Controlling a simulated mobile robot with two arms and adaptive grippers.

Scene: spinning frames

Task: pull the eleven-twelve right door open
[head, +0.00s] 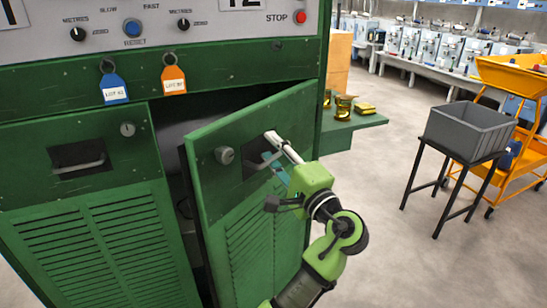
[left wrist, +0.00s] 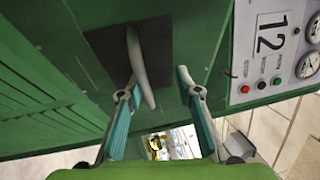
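The green right door (head: 240,205) of the cabinet stands partly open, its free left edge swung out from the frame. Its grey bar handle sits in a dark recess and shows in the left wrist view (left wrist: 138,60). My left gripper (head: 269,148) is at this handle, fingers spread. In the left wrist view my left gripper (left wrist: 160,84) is open. The handle lies between the fingers, closer to the left finger; I cannot tell whether they touch. In the head view the gripper partly hides the handle. My right gripper is not in view.
The left door (head: 90,220) looks shut; a dark gap separates it from the right door. Blue (head: 114,88) and orange (head: 174,80) tags hang above. A green side shelf (head: 350,124) holds brass parts. A grey bin (head: 468,128) on a black stand and an orange cart (head: 515,75) stand right.

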